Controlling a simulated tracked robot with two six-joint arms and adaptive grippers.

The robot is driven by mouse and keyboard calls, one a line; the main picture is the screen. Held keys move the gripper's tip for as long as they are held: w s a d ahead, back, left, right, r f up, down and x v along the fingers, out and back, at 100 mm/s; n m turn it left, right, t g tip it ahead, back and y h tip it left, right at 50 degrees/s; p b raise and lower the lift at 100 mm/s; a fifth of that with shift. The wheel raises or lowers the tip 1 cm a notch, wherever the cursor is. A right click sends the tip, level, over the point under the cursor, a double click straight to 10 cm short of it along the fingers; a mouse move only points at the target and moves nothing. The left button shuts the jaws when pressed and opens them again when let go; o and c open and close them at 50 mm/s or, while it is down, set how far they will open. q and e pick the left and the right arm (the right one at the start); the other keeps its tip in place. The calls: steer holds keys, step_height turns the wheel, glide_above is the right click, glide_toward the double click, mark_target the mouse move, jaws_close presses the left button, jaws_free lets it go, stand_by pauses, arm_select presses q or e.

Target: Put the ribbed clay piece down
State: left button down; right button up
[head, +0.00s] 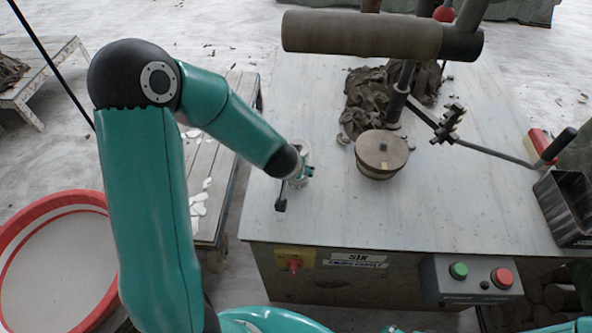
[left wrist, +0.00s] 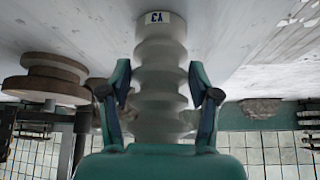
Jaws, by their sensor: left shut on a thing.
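The ribbed clay piece (left wrist: 160,60) is a pale grey, ringed column in the left wrist view. It carries a small white label (left wrist: 160,18) with dark marks at its upper end in the picture. My left gripper (left wrist: 160,96) is shut on it, one finger on each side. In the head view my left gripper (head: 297,178) is low over the left part of the worktable (head: 400,220), and the arm and fingers mostly hide the piece. I cannot tell whether the piece touches the tabletop. My right gripper is not in view.
A round brown block (head: 382,152) stands right of my left gripper, with dark clay scraps (head: 367,98) behind it. A thick roller (head: 362,35) hangs over the back. A dark bin (head: 567,208) is at the right edge. The front middle of the table is clear.

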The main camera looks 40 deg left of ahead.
arm_select(q)
steer(key=shift+c, duration=1.2)
jaws_free()
